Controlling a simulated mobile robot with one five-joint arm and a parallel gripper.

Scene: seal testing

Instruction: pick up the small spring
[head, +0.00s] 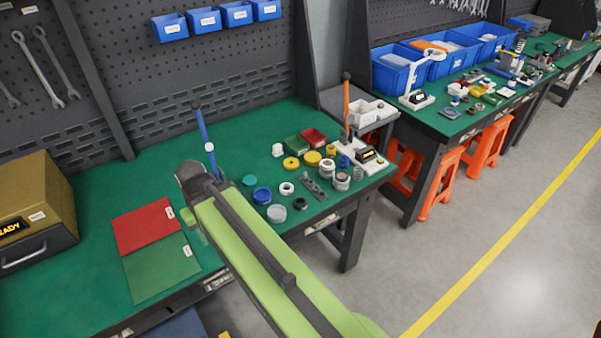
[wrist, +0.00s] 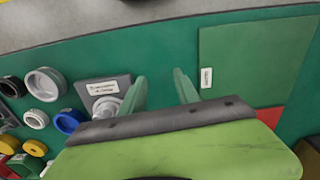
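In the wrist view, a small pale grey piece (wrist: 105,108) with a ringed, coil-like look sits at a dark grey labelled plate (wrist: 95,88). It may be the small spring, but it is too small and partly covered to be sure. My gripper (wrist: 160,82) is open, its two green fingers apart with only green bench top between them. The piece lies just left of the left finger. In the head view, my arm hides this plate and piece, and my gripper (head: 194,224) is mostly hidden above the bench between the mats and the loose parts.
Red (head: 146,228) and green (head: 160,268) mats lie left of my arm. Blue (head: 262,195), white (head: 287,188) and grey (head: 276,213) rings stand right of it. A blue rod (head: 205,142) rises behind my arm. A brown box (head: 38,212) stands far left.

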